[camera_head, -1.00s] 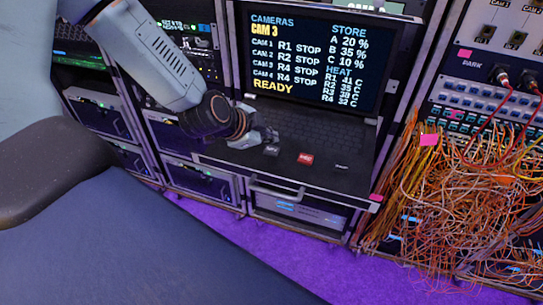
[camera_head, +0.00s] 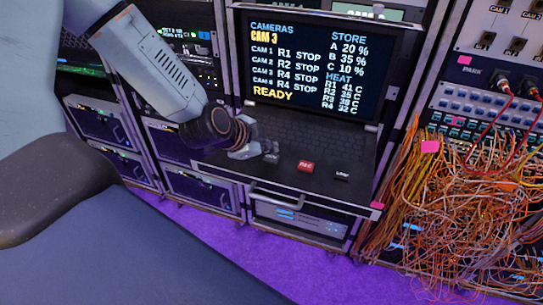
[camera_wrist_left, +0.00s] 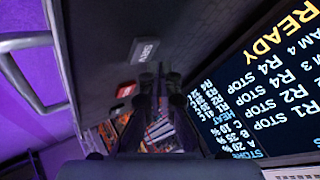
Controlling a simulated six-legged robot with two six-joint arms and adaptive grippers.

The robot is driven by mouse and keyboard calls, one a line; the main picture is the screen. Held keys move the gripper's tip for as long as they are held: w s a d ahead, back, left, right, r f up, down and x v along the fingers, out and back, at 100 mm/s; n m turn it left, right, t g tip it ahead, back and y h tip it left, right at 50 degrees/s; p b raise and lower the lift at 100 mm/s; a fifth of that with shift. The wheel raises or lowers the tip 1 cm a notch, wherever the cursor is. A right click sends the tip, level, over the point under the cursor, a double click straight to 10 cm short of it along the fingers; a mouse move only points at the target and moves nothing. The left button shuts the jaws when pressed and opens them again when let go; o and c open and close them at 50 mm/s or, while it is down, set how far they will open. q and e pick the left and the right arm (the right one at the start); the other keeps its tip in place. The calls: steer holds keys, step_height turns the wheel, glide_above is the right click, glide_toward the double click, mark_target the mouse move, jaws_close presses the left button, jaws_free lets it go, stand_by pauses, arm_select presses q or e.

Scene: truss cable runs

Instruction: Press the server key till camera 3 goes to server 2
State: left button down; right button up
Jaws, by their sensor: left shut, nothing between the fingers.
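The screen (camera_head: 312,65) in the head view reads CAM 3 at the top, with CAM 3 at R4 STOP and READY below. A grey key (camera_head: 272,158) sits on the console front, left of a red key (camera_head: 306,167) and a dark key (camera_head: 342,175). In the left wrist view the grey key (camera_wrist_left: 145,50) reads SRV, with the red key (camera_wrist_left: 126,89) beside it. My left gripper (camera_head: 270,149) is shut and empty, its tips close by the grey key and partly hiding it. I cannot tell whether they touch. My right gripper is out of view.
The key shelf has a handle (camera_head: 285,198) in front. Tangled orange cables (camera_head: 440,205) hang from the rack at right, below a patch panel (camera_head: 490,103). Rack units stand at left. Purple floor (camera_head: 230,243) lies open in front.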

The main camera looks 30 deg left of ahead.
mark_target(269, 159)
arm_select(q)
steer(key=shift+s, duration=0.1)
steer(key=shift+f, duration=0.1)
stand_by(0.4)
steer(key=shift+f, duration=0.3)
steer(key=shift+f+b, duration=0.35)
steer(key=shift+f, duration=0.1)
stand_by(0.7)
steer(key=shift+r, duration=0.1)
steer(key=shift+r+p, duration=0.85)
steer(key=shift+p, duration=0.2)
step_height(269, 159, up, 5)
steer(key=p, duration=0.6)
